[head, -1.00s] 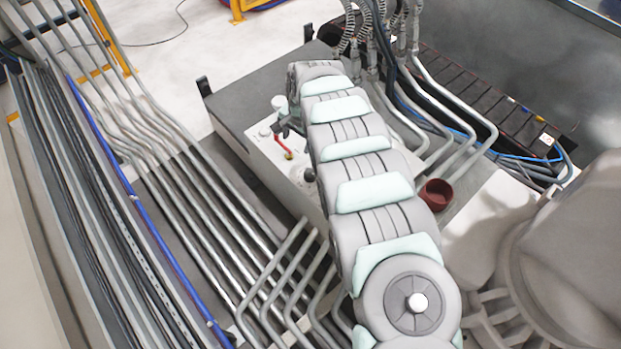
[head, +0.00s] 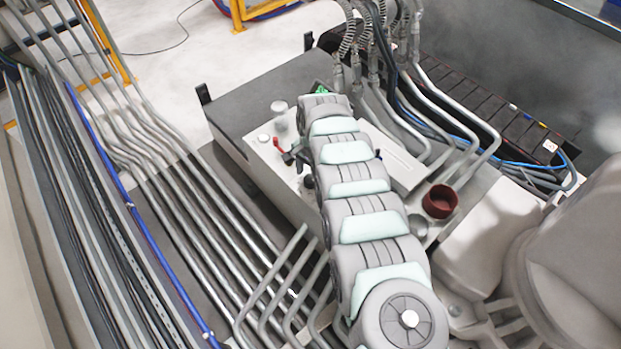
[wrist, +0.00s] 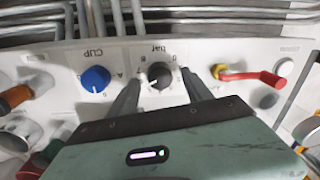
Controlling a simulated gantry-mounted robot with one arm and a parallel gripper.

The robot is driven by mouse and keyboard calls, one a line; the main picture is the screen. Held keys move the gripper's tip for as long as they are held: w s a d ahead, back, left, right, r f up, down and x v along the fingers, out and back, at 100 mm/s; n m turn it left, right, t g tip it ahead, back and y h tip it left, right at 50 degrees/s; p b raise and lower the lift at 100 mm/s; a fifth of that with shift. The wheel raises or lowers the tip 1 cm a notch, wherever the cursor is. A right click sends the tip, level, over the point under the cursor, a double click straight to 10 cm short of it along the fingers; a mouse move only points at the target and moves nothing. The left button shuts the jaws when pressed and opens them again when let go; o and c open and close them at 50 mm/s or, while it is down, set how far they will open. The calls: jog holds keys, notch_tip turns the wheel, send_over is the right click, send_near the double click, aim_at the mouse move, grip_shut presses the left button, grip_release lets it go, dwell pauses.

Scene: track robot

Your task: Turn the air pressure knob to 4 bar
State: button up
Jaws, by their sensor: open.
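The black pressure knob (wrist: 160,75) sits on the white control panel (wrist: 225,122) under an upside-down "bar" label. Its pale pointer mark faces the lower left in the wrist view. The small scale marks around it are too blurred to read surely. My gripper (wrist: 161,79) is open, with one finger on each side of the knob. I cannot tell whether either finger touches it. In the head view my arm covers much of the panel (head: 262,152) and hides the gripper's fingertips.
A blue knob (wrist: 96,78) labelled "CUP" is left of the left finger. A red lever (wrist: 262,77) with a yellow end is right of the right finger. Grey pipes (wrist: 195,20) run along the panel's far edge. A dark red cup (head: 440,201) stands right of my arm.

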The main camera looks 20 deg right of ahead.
jog(key=shift+f, duration=0.85)
grip_shut()
